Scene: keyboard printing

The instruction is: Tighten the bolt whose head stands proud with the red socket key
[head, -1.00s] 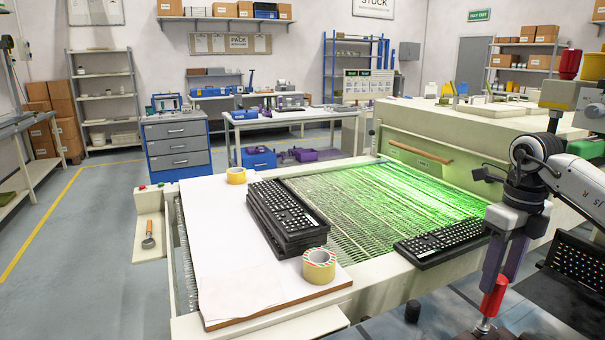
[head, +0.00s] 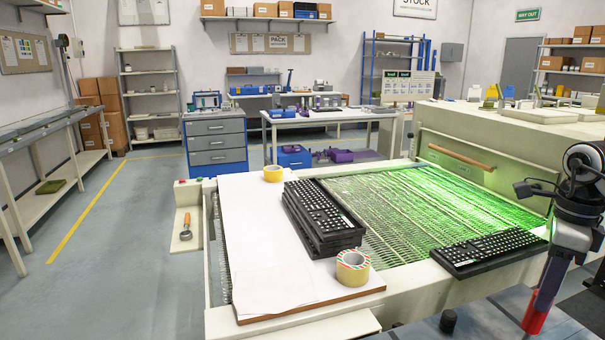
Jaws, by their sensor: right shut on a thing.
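My right gripper (head: 549,277) hangs at the right edge, pointing down, shut on the red socket key (head: 535,314). The key is in front of the machine's near right corner. I cannot make out a bolt head standing proud anywhere in this view. My left gripper is not in view.
The machine's slatted bed (head: 380,213) glows green. A single keyboard (head: 487,252) lies on its near edge. A keyboard stack (head: 322,217) and tape rolls (head: 353,267) sit on the white board (head: 250,240). A black knob (head: 448,321) stands at the lower middle.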

